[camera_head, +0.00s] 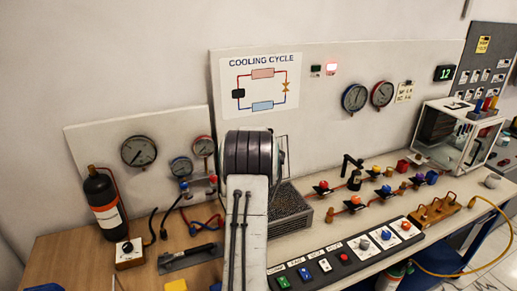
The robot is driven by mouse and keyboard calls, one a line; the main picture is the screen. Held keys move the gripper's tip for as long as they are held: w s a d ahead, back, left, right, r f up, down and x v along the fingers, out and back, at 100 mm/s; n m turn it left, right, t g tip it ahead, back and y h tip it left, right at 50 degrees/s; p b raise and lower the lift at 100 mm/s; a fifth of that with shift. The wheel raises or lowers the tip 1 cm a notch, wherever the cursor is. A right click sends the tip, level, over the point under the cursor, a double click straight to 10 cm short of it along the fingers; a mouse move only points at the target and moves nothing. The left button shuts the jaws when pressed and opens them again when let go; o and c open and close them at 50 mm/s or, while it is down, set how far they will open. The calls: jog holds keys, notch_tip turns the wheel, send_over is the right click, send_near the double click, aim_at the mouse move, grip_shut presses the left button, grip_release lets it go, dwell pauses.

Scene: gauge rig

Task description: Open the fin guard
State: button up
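A clear-walled case with a white frame (463,152) stands at the right of the bench. It holds a dark finned block (437,127), and its clear front looks closed. I take this clear front to be the fin guard, but cannot be sure. A dark grille-topped box (290,208) sits just right of my arm, partly hidden by it. My own arm rises up the middle of the picture, with a dark ribbed joint at its top. My gripper does not show; the arm may hide it.
A control strip with several switches (345,257) runs along the bench front. Several coloured valves (355,203) stand between the grille box and the case. A black bottle (103,200) and gauges (138,151) are at left. A yellow hose (500,235) hangs at far right.

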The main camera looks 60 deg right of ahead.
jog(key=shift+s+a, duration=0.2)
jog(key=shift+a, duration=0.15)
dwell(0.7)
